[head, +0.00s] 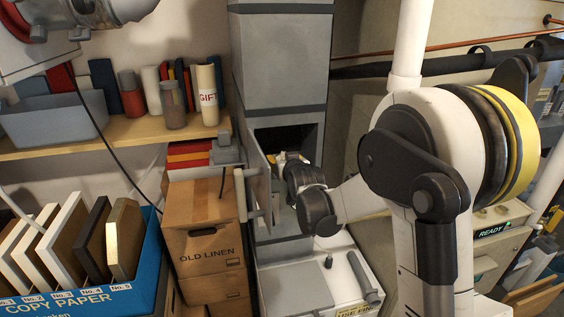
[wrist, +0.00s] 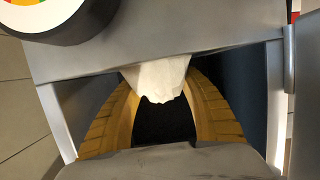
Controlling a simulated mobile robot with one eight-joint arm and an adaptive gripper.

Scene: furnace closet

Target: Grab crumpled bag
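The crumpled bag (wrist: 160,78) is off-white and shows in the wrist view between the tips of my gripper's yellow fingers (wrist: 158,88). The fingers curve inward and press against the bag from both sides, and the bag covers part of the tips. Its upper part is hidden behind a grey edge. In the head view my gripper (head: 287,160) reaches into the dark opening of the grey furnace cabinet (head: 280,60). Only a small pale and yellow patch shows there, so the bag is hard to make out.
An open grey door (head: 258,190) stands left of the opening. Cardboard boxes marked OLD LINEN (head: 205,222) stand beside it. A shelf (head: 110,138) with jars and books is at the left, above a blue box (head: 145,275) of frames.

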